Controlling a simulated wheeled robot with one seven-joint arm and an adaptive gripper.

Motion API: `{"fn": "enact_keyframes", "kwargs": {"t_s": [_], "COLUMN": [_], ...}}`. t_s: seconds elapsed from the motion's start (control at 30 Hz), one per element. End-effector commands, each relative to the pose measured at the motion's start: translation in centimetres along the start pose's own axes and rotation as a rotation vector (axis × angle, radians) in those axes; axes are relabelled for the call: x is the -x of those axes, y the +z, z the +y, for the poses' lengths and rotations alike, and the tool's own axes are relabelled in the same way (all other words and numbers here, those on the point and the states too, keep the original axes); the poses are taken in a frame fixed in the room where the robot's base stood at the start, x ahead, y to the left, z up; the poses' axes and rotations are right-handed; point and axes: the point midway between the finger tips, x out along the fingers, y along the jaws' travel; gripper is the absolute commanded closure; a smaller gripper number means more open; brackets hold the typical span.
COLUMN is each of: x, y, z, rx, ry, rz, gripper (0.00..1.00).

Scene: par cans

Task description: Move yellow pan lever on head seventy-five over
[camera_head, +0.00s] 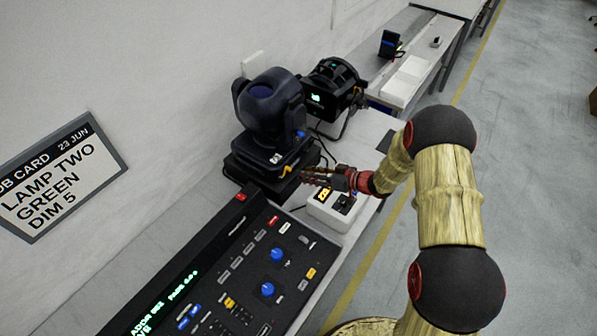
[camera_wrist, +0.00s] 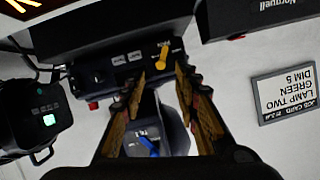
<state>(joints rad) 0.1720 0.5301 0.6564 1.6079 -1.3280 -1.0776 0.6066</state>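The moving-head lamp (camera_head: 268,108) stands on its dark base (camera_head: 262,158) against the wall. The yellow lever (camera_head: 286,171) is on the base's side facing my gripper. In the wrist view the scene is upside down, and the yellow lever (camera_wrist: 161,55) stands out slantwise from the base panel (camera_wrist: 115,62). A blue lever (camera_wrist: 148,145) shows on the lamp's yoke, between my fingers. My gripper (camera_head: 306,177) is in front of the base. In the wrist view its fingers (camera_wrist: 164,82) are apart and empty, with the yellow lever just beyond their tips. I cannot tell whether they touch it.
A white box (camera_head: 331,212) with a yellow lit display sits under my gripper. A console (camera_head: 225,275) with buttons and blue knobs lies in front. Another lamp (camera_head: 333,95) stands behind. A job card (camera_head: 62,178) on the wall reads lamp two, green, dim 5.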

Motion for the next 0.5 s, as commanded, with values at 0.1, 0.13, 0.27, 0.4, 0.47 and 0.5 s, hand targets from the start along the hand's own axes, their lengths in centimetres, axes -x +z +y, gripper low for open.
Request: {"fn": "enact_keyframes", "kwargs": {"t_s": [0.1, 0.13, 0.27, 0.4, 0.47, 0.5], "x": [2.4, 2.9, 4.5, 5.4, 5.5, 5.5], "y": [0.0, 0.0, 0.0, 0.0, 0.0, 0.0], "z": [0.1, 0.1, 0.1, 0.0, 0.0, 0.0], "rx": [-0.001, -0.001, 0.0, 0.0, 0.0, 0.0], "ry": [0.003, 0.004, 0.002, 0.0, 0.0, 0.0], "rz": [0.0, 0.0, 0.001, 0.0, 0.0, 0.0], "gripper": [0.69, 0.69, 0.69, 0.69, 0.69, 0.69]}}
